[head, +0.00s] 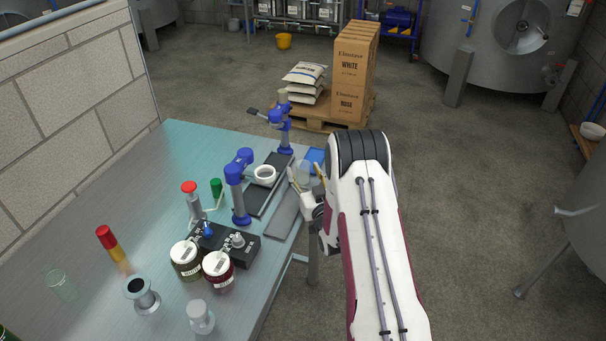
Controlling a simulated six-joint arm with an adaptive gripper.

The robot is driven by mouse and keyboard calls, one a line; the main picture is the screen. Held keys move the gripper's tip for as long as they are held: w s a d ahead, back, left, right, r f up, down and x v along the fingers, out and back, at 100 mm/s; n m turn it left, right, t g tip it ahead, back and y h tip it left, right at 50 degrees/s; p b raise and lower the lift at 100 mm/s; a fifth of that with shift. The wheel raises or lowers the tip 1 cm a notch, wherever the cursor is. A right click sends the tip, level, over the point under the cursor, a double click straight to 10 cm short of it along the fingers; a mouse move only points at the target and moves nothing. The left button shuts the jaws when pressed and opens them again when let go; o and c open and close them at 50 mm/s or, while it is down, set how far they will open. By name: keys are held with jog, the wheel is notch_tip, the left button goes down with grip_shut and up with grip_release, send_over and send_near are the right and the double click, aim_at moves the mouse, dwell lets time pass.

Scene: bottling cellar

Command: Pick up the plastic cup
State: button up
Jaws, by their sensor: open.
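A pale, see-through cup-like thing (304,170) stands near the right edge of the steel table (90,235), in front of a blue item. My gripper (307,178) is open at this edge, with its yellowish fingertips on either side of the pale thing in the picture. I cannot tell whether they touch it. A second see-through, greenish cup (61,284) stands at the table's left, far from my gripper. Which of the two is the plastic cup is not clear from this view.
Two labelled jars (218,270) and metal fittings (142,295) stand nearer. Open floor lies right of the table.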

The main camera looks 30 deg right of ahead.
aim_at(304, 184)
jog(key=c, duration=1.2)
jog(key=shift+r, duration=0.15)
jog(key=shift+r, duration=4.85)
